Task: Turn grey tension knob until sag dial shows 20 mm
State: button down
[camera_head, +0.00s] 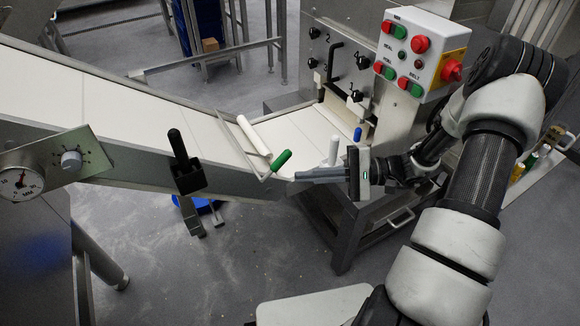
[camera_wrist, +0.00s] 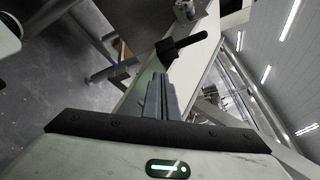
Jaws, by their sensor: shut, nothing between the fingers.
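The grey tension knob (camera_head: 71,160) sits on a metal plate at the side of the conveyor, far left in the head view. The round white sag dial (camera_head: 20,183) is beside it to the lower left; its red needle shows but the figures are too small to read. My gripper (camera_head: 298,176) is well to the right of both, in front of the conveyor's lower end, pointing left. Its fingers are together and empty; they also show in the wrist view (camera_wrist: 161,95). A black-handled lever (camera_head: 184,160) on the conveyor side stands between my gripper and the knob.
The white conveyor belt (camera_head: 100,90) slopes down to the right. A green-handled tool (camera_head: 281,160) is close to my fingertips. A control box (camera_head: 422,50) with red and green buttons stands behind my arm. Open floor (camera_head: 230,265) lies in front of the conveyor.

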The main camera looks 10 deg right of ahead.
jog(key=w+d+f+m+t+h+b, duration=0.1)
jog(key=w+d+f+m+t+b, duration=0.1)
jog(key=d+f+m+t, duration=0.4)
jog(key=w+d+f+m+t+b, duration=0.15)
jog(key=f+m+t, duration=0.25)
jog(key=f+t, duration=0.45)
jog(key=s+r+x, duration=0.1)
jog(key=x, duration=1.1)
jog(key=shift+s+a+r+h+b, duration=0.2)
jog(key=shift+a+h+b, duration=0.1)
jog(key=shift+a, duration=0.2)
